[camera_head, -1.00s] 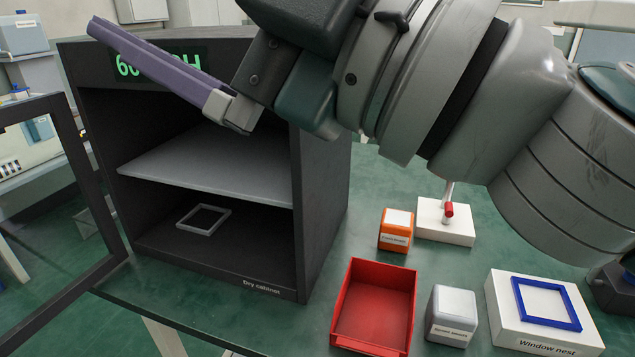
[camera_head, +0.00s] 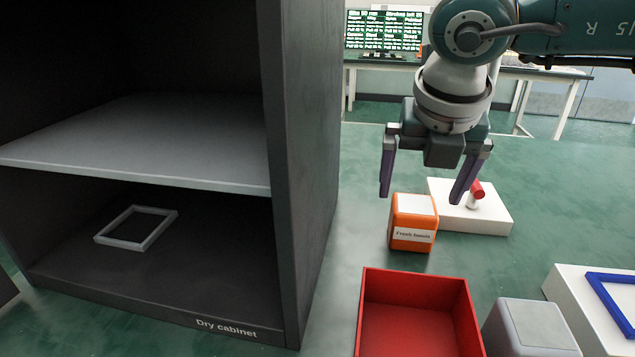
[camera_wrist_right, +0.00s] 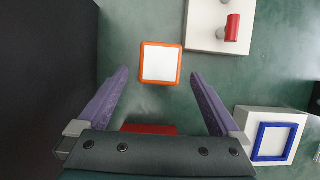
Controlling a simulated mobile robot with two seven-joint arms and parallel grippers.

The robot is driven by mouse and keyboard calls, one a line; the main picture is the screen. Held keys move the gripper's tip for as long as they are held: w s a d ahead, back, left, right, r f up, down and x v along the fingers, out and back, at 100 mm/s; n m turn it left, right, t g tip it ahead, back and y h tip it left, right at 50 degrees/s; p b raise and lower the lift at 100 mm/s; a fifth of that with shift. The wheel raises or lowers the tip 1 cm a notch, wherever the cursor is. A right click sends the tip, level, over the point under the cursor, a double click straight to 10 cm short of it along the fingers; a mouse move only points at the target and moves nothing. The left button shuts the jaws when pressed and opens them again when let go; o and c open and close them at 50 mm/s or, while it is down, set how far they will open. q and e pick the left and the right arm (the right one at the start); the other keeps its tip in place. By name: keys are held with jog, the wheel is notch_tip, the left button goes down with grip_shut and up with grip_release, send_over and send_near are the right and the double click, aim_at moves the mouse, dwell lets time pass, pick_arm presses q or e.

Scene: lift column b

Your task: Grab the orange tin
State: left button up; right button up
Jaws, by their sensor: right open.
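The orange tin (camera_head: 412,224) is a small box with a white top and a white label. It stands upright on the green bench, right of the dry cabinet. My right gripper (camera_head: 423,190) is open and empty, pointing down above the tin in the head view. In the right wrist view the tin (camera_wrist_right: 160,63) lies ahead of and between the open purple fingers (camera_wrist_right: 157,82), with nothing between them. I cannot tell the exact height gap. My left gripper is not in view.
The dark dry cabinet (camera_head: 305,180) stands close on the left, with a grey frame (camera_head: 137,228) inside. A white block with a red handle (camera_head: 472,213) is just behind the tin. A red bin (camera_head: 420,274), grey tin (camera_head: 530,330) and window nest (camera_head: 570,290) are in front.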

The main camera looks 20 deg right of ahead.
aim_at(416, 207)
jog(key=shift+w+f, duration=0.1)
jog(key=shift+f, duration=0.5)
jog(key=b+x, duration=0.1)
jog(key=x, duration=0.4)
jog(key=shift+w+d+f, duration=0.1)
jog(key=shift+d+f, duration=0.05)
jog(key=shift+f, duration=0.1)
jog(key=c, duration=1.4)
jog(key=shift+r, duration=0.15)
